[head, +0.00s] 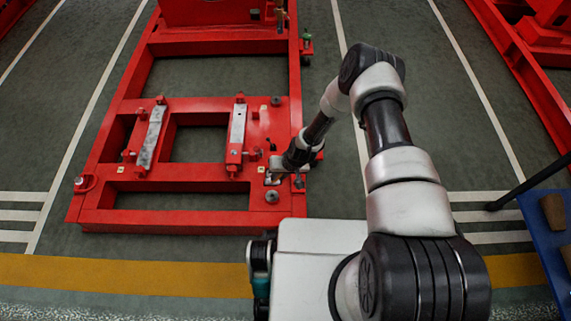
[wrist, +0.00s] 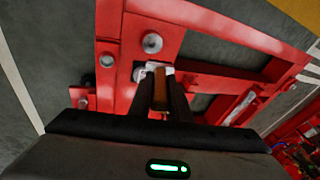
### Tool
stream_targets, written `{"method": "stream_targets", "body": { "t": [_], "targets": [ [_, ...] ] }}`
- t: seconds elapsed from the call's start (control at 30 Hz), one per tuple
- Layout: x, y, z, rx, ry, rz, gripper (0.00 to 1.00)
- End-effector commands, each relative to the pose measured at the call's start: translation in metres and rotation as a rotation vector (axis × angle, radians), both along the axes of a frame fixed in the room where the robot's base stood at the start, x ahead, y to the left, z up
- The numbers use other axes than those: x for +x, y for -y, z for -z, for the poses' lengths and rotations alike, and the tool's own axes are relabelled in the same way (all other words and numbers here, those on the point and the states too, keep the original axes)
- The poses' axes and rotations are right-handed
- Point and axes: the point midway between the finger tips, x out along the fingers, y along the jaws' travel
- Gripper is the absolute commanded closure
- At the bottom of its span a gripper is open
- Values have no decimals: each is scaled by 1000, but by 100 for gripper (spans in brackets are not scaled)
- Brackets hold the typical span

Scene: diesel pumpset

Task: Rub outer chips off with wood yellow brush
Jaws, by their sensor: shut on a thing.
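My gripper (wrist: 160,95) is shut on the wooden brush (wrist: 160,85), whose brown-yellow body shows between the dark fingers in the wrist view. The brush points down at the red frame. A pale metal patch (wrist: 147,69) on the frame lies at the brush's far end; I cannot tell whether they touch. In the head view, my gripper (head: 276,167) is over the frame's near right corner, beside the pale patch (head: 270,180). The brush is too small to make out there. I cannot make out separate chips in either view.
The red frame (head: 180,216) bears two raised rails with grey tops, the left (head: 152,137) and the right (head: 238,124). A round grey fitting (head: 271,196) stands near the gripper; it also shows in the wrist view (wrist: 152,42). A blue table (head: 550,235) is at the right edge.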

Motion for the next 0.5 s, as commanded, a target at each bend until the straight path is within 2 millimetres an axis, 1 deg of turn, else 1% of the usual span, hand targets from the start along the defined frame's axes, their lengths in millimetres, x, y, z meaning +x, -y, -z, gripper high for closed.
{"method": "stream_targets", "body": {
  "t": [0.27, 0.5],
  "targets": [
    [-1, -1, 16, 1, 3, 0, 100],
    [-1, -1, 42, 2, 3, 1, 100]
  ]
}}
